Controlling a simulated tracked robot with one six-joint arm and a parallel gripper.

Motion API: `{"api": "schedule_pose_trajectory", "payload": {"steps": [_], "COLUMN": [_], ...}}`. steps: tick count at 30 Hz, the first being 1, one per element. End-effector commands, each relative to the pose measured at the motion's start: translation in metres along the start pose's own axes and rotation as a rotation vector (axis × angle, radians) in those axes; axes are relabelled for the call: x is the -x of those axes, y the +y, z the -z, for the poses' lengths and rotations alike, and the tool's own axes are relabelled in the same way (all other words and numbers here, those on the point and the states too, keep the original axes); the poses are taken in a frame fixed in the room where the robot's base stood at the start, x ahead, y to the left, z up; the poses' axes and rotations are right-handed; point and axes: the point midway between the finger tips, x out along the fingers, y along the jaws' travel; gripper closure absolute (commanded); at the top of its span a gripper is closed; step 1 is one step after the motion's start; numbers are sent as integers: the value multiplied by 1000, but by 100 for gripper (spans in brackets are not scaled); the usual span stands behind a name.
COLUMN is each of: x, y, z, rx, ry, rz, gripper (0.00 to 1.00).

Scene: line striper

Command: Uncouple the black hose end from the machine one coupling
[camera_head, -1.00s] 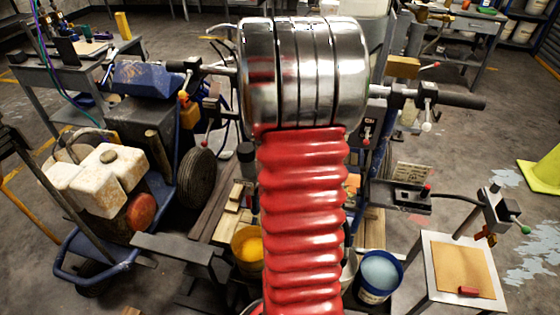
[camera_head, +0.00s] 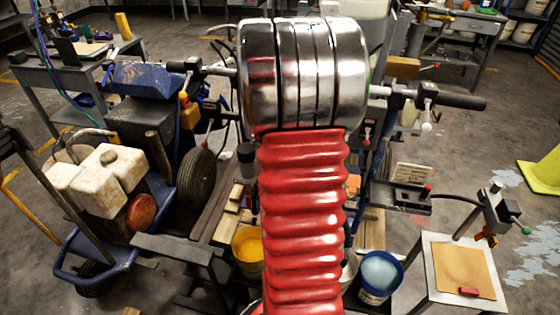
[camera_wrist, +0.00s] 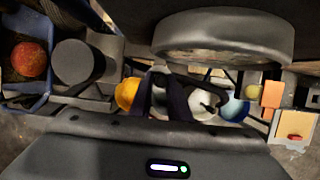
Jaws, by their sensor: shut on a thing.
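In the head view my red ribbed sleeve and chrome arm part fill the middle. They hide my gripper, the black hose end and the machine one coupling. In the wrist view my gripper (camera_wrist: 183,98) shows as two dark fingers close together beyond its grey body. The fingers are shut on a small dark piece between them, which I take to be the black hose end; its outline merges with the fingers. I cannot make out the coupling, or whether the hose end touches it.
A yellow bucket (camera_head: 247,248) and a blue bucket (camera_head: 380,277) stand low on either side of my arm. A machine with a white jug (camera_head: 102,180) and a tyre (camera_head: 197,178) is left. A small table (camera_head: 425,290) is right. Open floor lies farther right.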

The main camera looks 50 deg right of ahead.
Motion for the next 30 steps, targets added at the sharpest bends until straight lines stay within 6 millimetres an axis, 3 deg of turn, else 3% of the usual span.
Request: {"api": "schedule_pose_trajectory", "payload": {"steps": [30], "x": [12], "y": [0], "z": [-5], "rx": [0], "ry": [-2], "rz": [-1], "gripper": [100]}}
